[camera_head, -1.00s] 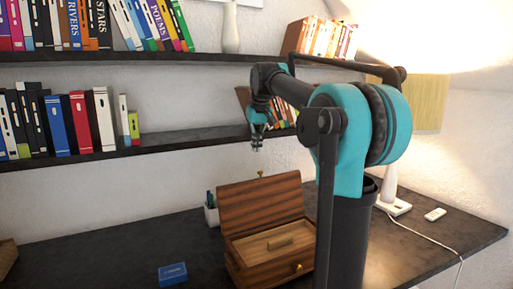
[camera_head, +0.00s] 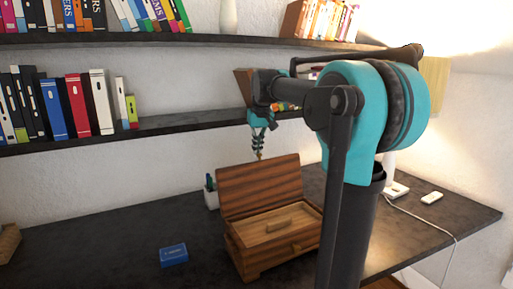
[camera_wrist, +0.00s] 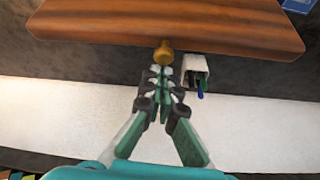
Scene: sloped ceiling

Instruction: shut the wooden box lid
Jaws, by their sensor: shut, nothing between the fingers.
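The wooden box (camera_head: 270,240) stands on the dark desk with its striped lid (camera_head: 258,186) raised upright at the back. The open inside shows a small light wooden piece. My gripper (camera_head: 258,155) is shut and empty, pointing down just above the lid's top edge. In the wrist view the lid (camera_wrist: 170,22) lies across the top with a brass knob (camera_wrist: 163,53) on its edge. My gripper (camera_wrist: 161,73) has its fingertips right by the knob; whether they touch I cannot tell.
A pen cup (camera_head: 211,196) stands behind the box at the left; it also shows in the wrist view (camera_wrist: 196,68). A blue small box (camera_head: 173,254) lies on the desk (camera_head: 110,245). Bookshelves (camera_head: 180,126) hang behind my arm. A lamp and a white remote (camera_head: 432,198) are at the right.

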